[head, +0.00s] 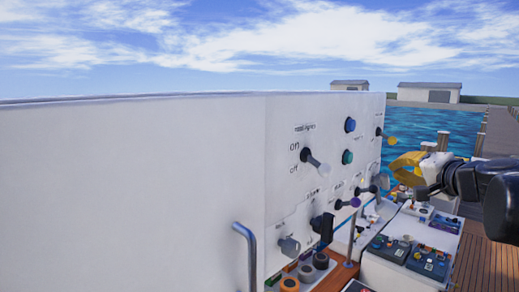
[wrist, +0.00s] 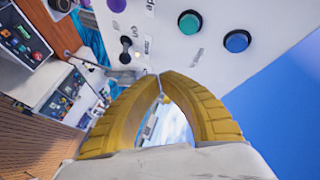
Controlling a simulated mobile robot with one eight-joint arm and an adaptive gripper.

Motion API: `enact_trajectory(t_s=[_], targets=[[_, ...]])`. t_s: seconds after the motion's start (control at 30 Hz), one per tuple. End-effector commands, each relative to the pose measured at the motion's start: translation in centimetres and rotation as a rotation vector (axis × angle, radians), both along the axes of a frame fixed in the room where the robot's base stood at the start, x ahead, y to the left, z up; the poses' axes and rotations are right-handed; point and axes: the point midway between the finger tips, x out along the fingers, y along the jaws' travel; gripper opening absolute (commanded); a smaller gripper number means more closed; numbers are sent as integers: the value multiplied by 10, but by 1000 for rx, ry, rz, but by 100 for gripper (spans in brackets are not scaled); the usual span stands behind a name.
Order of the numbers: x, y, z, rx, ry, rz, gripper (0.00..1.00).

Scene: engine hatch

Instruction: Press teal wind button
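The teal button (head: 347,157) is a round knob on the white upright panel, below the blue button (head: 350,125). In the wrist view the teal button (wrist: 190,22) is at the top, just left of the blue button (wrist: 237,41). My gripper (head: 392,165) has yellow fingers and is in front of the panel, to the right of the teal button and apart from it. In the wrist view the fingertips (wrist: 159,75) meet, with nothing held between them. The teal button is beyond and to the right of the tips.
An on/off switch lever (head: 317,162) sticks out left of the teal button. Consoles with small controls (head: 390,248) stand lower right, beside wooden decking (head: 477,250).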

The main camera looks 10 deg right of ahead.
Motion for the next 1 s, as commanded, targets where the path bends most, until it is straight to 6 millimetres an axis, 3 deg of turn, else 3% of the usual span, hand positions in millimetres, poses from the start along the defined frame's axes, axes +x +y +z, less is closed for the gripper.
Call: enact_trajectory(t_s=[0.37, 1.0], targets=[[4, 4, -1, 0, 1, 2, 0], [64, 51, -1, -1, 1, 2, 0]])
